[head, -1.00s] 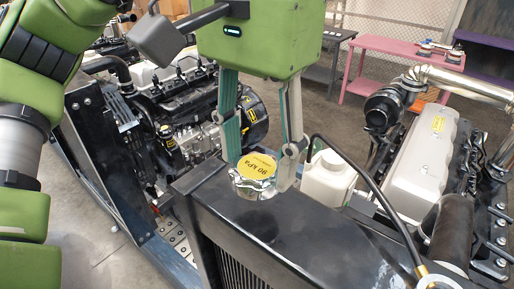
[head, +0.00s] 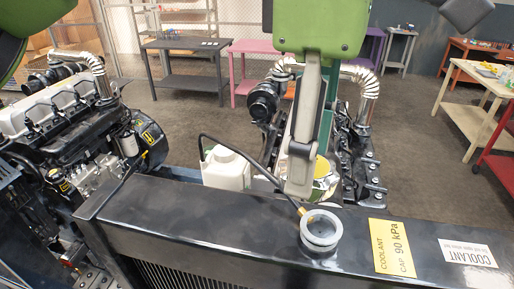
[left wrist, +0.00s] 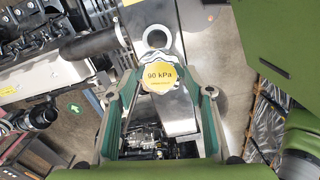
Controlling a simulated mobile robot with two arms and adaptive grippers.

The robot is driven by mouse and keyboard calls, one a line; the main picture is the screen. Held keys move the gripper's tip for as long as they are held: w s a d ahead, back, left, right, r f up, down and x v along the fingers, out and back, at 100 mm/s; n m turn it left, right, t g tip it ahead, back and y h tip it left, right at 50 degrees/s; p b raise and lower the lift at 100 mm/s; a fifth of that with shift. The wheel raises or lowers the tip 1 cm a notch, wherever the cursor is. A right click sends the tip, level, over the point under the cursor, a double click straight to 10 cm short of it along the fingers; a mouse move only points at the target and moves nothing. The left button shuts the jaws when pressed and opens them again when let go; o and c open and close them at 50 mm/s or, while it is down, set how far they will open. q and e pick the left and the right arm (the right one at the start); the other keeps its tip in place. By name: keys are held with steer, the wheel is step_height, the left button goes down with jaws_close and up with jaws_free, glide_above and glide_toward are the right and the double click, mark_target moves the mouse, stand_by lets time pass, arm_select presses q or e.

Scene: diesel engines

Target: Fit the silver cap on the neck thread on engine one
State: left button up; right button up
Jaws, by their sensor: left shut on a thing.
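The silver cap, with a yellow "90 kPa" top, shows partly behind a finger in the head view (head: 325,168) and face-on in the left wrist view (left wrist: 159,76). My left gripper (head: 312,178) is shut on it, with one finger on each side in the left wrist view (left wrist: 159,90). The bare silver neck (head: 321,231) stands on the black radiator top, nearer the head camera than the cap. In the left wrist view the neck's round opening (left wrist: 156,39) lies just above the cap, apart from it. The cap's underside is hidden. My right gripper is out of view.
A thin black hose (head: 245,150) runs from the neck to beside a white bottle (head: 226,168) behind the radiator. Yellow (head: 394,248) and white (head: 467,252) coolant labels lie right of the neck. Another engine (head: 75,120) stands at left; tables stand behind.

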mark_target(333, 169)
arm_select(q)
steer(key=shift+s+d+r+n, duration=0.1)
steer(key=shift+s+d+n, duration=0.2)
steer(key=shift+d+n, duration=0.25)
steer(key=shift+s+d+n, duration=0.3)
steer(key=shift+d+n, duration=0.05)
steer(key=shift+d, duration=0.25)
steer(key=shift+s+d+n, duration=0.1)
steer(key=shift+d+n, duration=0.2)
steer(key=shift+w+a+f, duration=0.1)
steer(key=shift+f, duration=0.35)
steer(key=shift+w+a+f, duration=0.1)
steer(key=shift+f, duration=0.35)
steer(key=shift+s+d+f, duration=0.1)
steer(key=shift+f, duration=1.2)
steer(key=shift+f+b, duration=0.5)
steer(key=shift+f, duration=0.65)
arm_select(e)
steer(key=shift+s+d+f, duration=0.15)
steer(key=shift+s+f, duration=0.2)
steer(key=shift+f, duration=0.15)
arm_select(q)
steer(key=shift+f+b, duration=0.4)
steer(key=shift+f, duration=0.25)
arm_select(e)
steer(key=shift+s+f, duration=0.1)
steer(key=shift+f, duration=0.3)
